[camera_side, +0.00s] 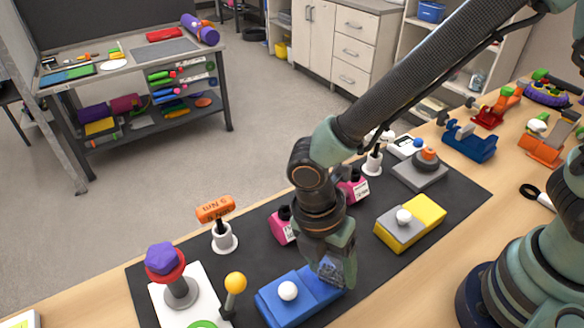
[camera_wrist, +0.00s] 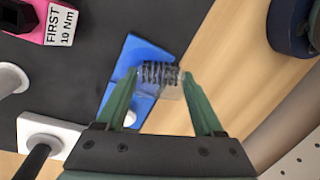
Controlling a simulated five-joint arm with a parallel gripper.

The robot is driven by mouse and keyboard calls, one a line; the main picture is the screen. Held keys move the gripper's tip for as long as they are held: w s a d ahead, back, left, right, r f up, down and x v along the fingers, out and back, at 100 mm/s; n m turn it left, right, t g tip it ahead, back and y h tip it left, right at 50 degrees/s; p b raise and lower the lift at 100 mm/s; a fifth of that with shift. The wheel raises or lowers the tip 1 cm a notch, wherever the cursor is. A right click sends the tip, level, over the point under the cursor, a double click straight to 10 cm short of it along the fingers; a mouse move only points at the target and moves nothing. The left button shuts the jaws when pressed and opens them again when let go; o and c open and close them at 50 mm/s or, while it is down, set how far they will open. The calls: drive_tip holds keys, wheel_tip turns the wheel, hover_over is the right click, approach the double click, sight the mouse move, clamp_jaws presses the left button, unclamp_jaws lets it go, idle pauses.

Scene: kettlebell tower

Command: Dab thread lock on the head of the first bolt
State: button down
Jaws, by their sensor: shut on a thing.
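My gripper (camera_side: 338,275) is low over the right part of a blue block with a white ball on top (camera_side: 287,291). In the wrist view my gripper (camera_wrist: 163,85) has its fingers on both sides of a small, partly see-through piece with dark ridges (camera_wrist: 160,73), and is shut on it. The blue block (camera_wrist: 150,54) lies under that piece; whether they touch I cannot tell. A purple hexagonal head (camera_side: 164,258) sits on a red ring and grey post at the left. A pink piece labelled FIRST 10 Nm (camera_wrist: 52,22) shows in the wrist view. No thread lock label is readable.
An orange-headed tool (camera_side: 216,210) stands in a white holder, left of the pink pieces (camera_side: 283,226). A yellow ball on a dark stand (camera_side: 235,284) is left of the blue block. A grey and yellow block (camera_side: 413,222) lies right of my gripper. The dark mat (camera_side: 360,272) has bare room between the blocks.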

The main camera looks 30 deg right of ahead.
sight(338, 266)
drive_tip(key=shift+f, duration=0.25)
idle(0.5)
idle(0.3)
drive_tip(key=shift+r, duration=3.5)
drive_tip(key=w+d+r+m, duration=0.3)
drive_tip(key=w+d+m, duration=0.1)
drive_tip(key=d, duration=0.3)
drive_tip(key=w+d+r+m+y, duration=0.1)
drive_tip(key=w+d+r+m, duration=0.2)
drive_tip(key=d, duration=0.5)
drive_tip(key=w+d+r+m, duration=0.2)
drive_tip(key=w+d+m, duration=0.2)
drive_tip(key=w+d, duration=0.3)
drive_tip(key=shift+w+d+r+m+g+y, duration=0.3)
drive_tip(key=shift+d+r+m, duration=0.05)
drive_tip(key=shift+r+m, duration=0.05)
drive_tip(key=shift+t, duration=1.1)
